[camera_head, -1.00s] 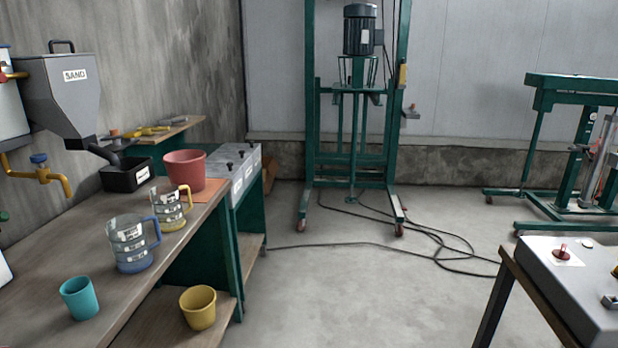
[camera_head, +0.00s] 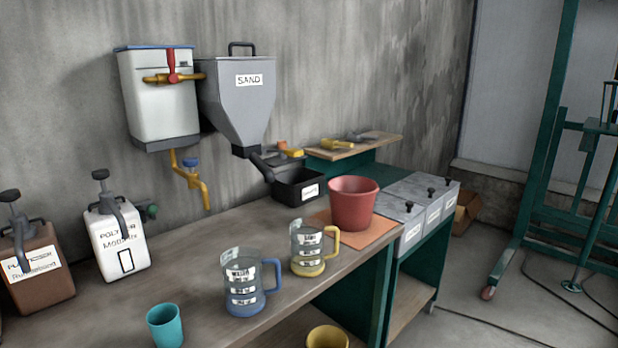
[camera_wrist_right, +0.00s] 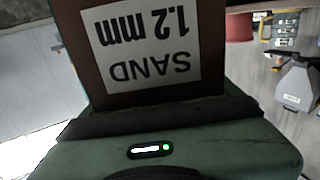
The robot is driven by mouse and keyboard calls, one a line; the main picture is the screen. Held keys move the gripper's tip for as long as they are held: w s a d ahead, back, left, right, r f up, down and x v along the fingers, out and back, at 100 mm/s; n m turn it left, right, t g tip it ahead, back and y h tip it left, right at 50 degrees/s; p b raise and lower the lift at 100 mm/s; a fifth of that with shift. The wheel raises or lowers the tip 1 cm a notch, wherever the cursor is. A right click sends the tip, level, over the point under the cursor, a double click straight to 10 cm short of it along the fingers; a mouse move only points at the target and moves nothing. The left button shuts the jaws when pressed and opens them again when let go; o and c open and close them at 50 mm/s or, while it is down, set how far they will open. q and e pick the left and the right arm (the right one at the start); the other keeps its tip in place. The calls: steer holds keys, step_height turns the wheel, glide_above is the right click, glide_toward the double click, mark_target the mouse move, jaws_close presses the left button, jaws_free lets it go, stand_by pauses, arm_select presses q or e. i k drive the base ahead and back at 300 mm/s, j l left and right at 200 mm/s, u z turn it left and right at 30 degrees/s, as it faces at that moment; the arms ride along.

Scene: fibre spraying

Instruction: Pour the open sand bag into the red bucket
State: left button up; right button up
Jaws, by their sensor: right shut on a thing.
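The red bucket (camera_head: 353,206) stands upright on an orange mat (camera_head: 385,230) on the workbench, right of the jugs. I cannot see into its bottom. The sand bag (camera_wrist_right: 200,88) is brown with a white label reading "SAND 1.2 mm", upside down in the right wrist view. My right gripper (camera_wrist_right: 160,118) is shut on the bag. The bag's mouth is out of view. Neither the bag nor either gripper shows in the head view, so their distance from the bucket is unclear. My left gripper is not in view.
A blue-handled jug (camera_head: 243,290), a yellow-handled jug (camera_head: 306,252) and a teal cup (camera_head: 165,328) stand on the bench (camera_head: 130,300). A grey sand hopper (camera_head: 240,105) hangs behind, over a black box (camera_head: 298,186). Lidded bins (camera_head: 405,213) stand right of the bucket.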

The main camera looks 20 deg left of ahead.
mark_target(353, 198)
steer(key=i+l+u, duration=0.3)
steer(key=u, duration=0.15)
steer(key=i+l+u, duration=0.25)
steer(key=l+u, duration=0.15)
steer(key=i+l+u, duration=0.15)
steer(key=l+u, duration=0.3)
steer(key=i+l+u, duration=0.1)
steer(key=l+u, duration=0.15)
steer(key=l, duration=0.4)
